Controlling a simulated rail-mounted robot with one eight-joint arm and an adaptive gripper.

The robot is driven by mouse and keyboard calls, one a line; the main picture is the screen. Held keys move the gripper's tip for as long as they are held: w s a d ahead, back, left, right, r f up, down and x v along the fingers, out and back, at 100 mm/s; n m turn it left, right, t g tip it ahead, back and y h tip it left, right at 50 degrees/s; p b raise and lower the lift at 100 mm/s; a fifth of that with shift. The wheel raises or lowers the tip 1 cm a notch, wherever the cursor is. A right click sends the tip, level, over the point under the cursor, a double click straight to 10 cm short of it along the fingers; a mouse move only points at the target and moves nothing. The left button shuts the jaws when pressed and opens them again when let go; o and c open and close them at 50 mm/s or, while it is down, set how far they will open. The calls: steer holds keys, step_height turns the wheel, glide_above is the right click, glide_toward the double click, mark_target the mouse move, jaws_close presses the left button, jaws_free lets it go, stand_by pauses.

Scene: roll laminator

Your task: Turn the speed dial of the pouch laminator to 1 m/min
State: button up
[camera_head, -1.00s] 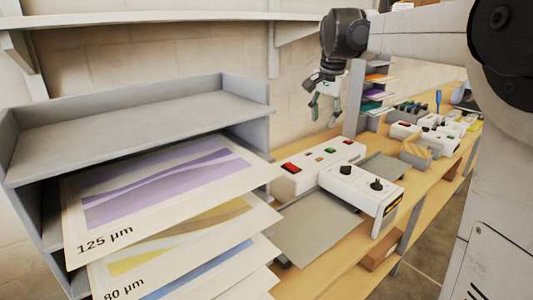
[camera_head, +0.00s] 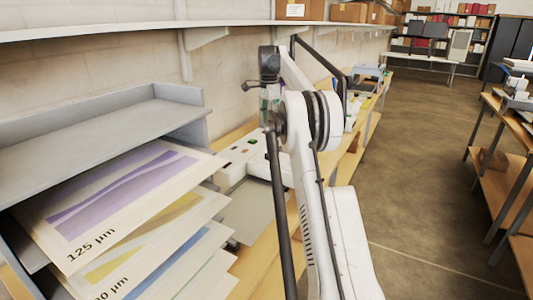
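The dark dials on that panel are hidden now, so the speed setting cannot be read. My gripper (camera_head: 268,108) hangs below my wrist, above and behind the laminator in the picture. It is small and partly covered by my arm, so its opening is unclear. I see nothing held in it.
A grey shelf rack (camera_head: 100,125) with pouch sheets marked 125 µm (camera_head: 120,195) fills the left foreground. A wall shelf (camera_head: 130,28) runs above. A grey sheet (camera_head: 248,212) lies before the laminator. The aisle floor (camera_head: 425,170) on the right is clear.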

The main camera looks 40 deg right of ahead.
mark_target(270, 155)
step_height(270, 155, down, 14)
steer(key=shift+d+f+p, duration=0.1)
steer(key=shift+d+p, duration=0.05)
steer(key=shift+p, duration=0.35)
stand_by(0.3)
jaws_close()
